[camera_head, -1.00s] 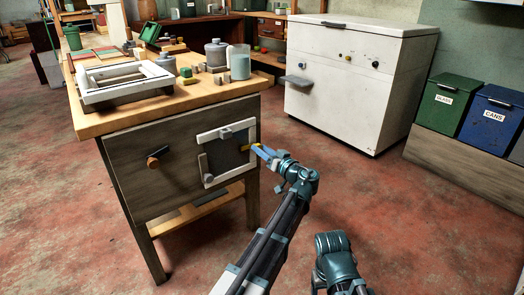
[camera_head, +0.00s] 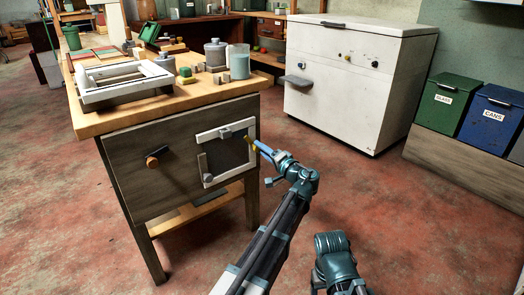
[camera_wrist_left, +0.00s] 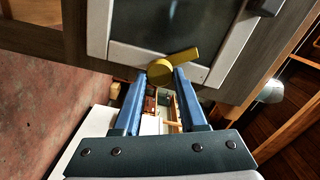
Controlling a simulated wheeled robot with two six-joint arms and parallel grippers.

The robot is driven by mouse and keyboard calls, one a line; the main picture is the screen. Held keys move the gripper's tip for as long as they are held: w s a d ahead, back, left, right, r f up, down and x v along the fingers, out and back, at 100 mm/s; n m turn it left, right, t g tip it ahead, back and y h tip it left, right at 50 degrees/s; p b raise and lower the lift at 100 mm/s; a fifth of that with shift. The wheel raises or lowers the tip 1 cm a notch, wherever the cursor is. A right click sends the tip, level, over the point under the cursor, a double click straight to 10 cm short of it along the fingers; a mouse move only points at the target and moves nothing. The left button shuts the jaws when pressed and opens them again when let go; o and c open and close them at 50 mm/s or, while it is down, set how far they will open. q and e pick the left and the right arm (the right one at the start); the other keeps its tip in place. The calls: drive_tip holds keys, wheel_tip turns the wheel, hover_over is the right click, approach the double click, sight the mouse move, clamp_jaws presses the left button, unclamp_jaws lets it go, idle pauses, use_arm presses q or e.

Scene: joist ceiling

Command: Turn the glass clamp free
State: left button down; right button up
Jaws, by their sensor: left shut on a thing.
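The yellow clamp (camera_head: 249,140) sits at the right side of a white-framed glass pane (camera_head: 228,154) on the bench's front panel. In the left wrist view the clamp (camera_wrist_left: 165,71) has a round hub and a short bar lying obliquely across the white frame strip (camera_wrist_left: 140,58). My left gripper (camera_head: 259,147) is shut on the clamp; its blue fingertips (camera_wrist_left: 160,78) stand at either side of the hub. My right gripper is out of view; only part of that arm shows at the lower right.
An orange-tipped knob (camera_head: 155,157) sticks out of the panel at left. The bench top (camera_head: 215,92) holds a white frame and jars. A white cabinet (camera_head: 350,85) stands behind; the red floor between is clear.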

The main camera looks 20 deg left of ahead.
use_arm(q)
drive_tip(key=shift+d+f+m, duration=0.1)
drive_tip(key=shift+f+m, duration=0.05)
drive_tip(key=shift+m, duration=3.35)
drive_tip(key=shift+c, duration=2.3)
unclamp_jaws()
